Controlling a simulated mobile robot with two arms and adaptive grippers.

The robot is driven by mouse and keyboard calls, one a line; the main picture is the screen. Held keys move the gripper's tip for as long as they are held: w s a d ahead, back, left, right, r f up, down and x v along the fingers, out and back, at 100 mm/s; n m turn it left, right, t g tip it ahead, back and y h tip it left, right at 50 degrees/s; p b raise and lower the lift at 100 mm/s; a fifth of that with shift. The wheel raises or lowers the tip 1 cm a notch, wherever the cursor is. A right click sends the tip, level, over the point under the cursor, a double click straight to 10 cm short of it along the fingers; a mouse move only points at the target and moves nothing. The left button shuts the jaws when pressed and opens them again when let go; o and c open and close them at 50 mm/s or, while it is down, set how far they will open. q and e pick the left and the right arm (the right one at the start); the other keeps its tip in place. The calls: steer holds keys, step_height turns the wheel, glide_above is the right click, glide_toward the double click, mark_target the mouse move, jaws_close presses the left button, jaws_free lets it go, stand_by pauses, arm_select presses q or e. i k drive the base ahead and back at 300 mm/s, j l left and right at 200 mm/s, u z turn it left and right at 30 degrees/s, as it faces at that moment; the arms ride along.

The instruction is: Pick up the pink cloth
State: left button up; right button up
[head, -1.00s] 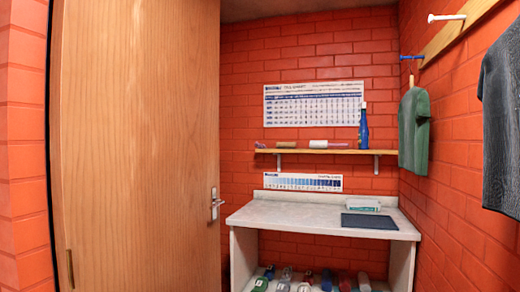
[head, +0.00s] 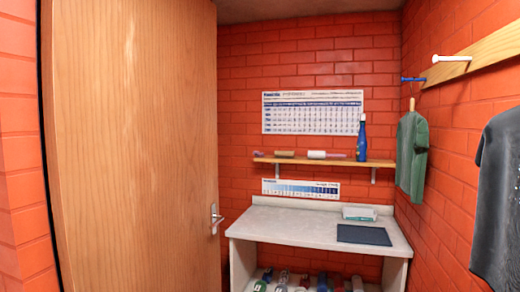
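I see no thing that is clearly a pink cloth. A small pinkish-purple item (head: 258,153) lies at the left end of the wooden shelf (head: 225,159); it is too small to tell what it is. Neither of my grippers is in view.
A wooden door (head: 130,150) with a metal handle (head: 215,218) fills the left. A pale counter (head: 285,228) holds a dark mat (head: 363,235) and a box (head: 359,212); several bottles stand below. A blue bottle (head: 362,138) stands on the shelf. Green (head: 412,155) and dark (head: 497,200) garments hang right.

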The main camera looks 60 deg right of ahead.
mark_target(258, 154)
steer(key=i+l+z, duration=0.1)
steer(key=l, duration=0.35)
steer(key=i+l+z, duration=0.1)
steer(key=i+l, duration=0.2)
steer(key=l, duration=0.15)
steer(key=i+l, duration=0.25)
steer(key=l, duration=0.15)
steer(key=i+l+z, duration=0.15)
steer(key=l, duration=0.3)
steer(key=i+l+z, duration=0.1)
steer(key=i+l, duration=0.2)
steer(key=l, duration=0.1)
